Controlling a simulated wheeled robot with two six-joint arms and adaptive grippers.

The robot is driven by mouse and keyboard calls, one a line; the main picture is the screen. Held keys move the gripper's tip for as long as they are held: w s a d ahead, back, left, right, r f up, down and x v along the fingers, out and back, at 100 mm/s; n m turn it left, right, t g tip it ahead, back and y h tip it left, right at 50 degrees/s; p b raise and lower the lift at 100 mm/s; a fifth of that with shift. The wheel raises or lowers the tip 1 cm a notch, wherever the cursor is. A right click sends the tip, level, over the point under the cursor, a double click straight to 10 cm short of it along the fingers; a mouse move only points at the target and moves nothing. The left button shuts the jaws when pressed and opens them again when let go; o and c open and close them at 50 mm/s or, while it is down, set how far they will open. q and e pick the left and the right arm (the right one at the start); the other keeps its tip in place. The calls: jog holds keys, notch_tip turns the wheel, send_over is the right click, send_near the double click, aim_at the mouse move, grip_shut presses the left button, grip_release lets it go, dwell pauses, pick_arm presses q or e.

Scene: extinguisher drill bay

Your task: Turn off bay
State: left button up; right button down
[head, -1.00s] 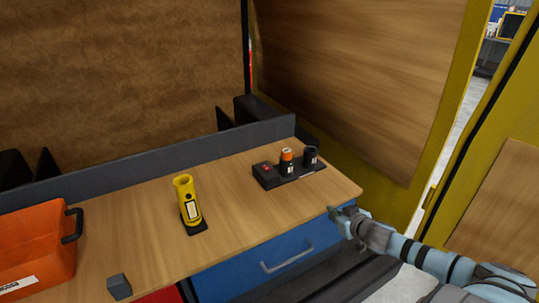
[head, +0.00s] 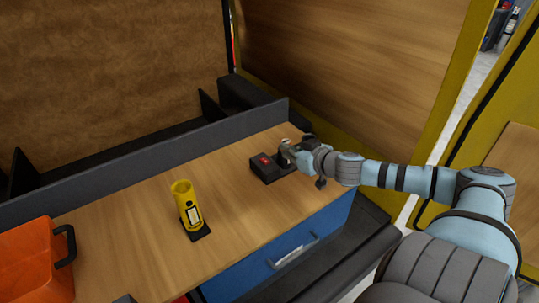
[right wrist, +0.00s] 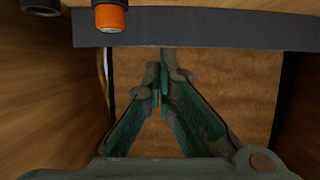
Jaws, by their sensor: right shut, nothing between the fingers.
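A black box with a red switch (head: 265,161) on top stands on the wooden worktop near its far right end. My right gripper (head: 284,152) is at the box, just right of the red switch, and hides the box's right part. I cannot tell whether it touches the box. In the right wrist view its fingers (right wrist: 160,82) are closed together with nothing between them. An orange-ended cylinder (right wrist: 110,18) and a dark cylinder (right wrist: 41,5) show at that view's top left; the red switch does not show there. My left gripper is not in view.
A yellow flashlight-like object (head: 187,206) stands on a dark base mid-worktop. An orange bin (head: 35,262) is at the left. A dark grey rail (head: 150,163) runs along the worktop's back. A blue drawer (head: 285,255) is below. The worktop (head: 235,190) between flashlight and box is clear.

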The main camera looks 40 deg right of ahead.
aim_at(265, 161)
jog(key=b+x, duration=0.4)
jog(key=x, duration=0.1)
jog(key=b+x, duration=0.2)
jog(key=shift+w+a+f, duration=0.15)
jog(key=shift+a+f, duration=0.05)
jog(key=shift+f, duration=0.2)
jog(key=x, duration=0.3)
jog(key=shift+d+r, duration=0.15)
jog(key=shift+r, duration=0.05)
notch_tip(265, 161, down, 3)
jog(key=shift+w+f, duration=0.1)
jog(key=shift+f, duration=0.5)
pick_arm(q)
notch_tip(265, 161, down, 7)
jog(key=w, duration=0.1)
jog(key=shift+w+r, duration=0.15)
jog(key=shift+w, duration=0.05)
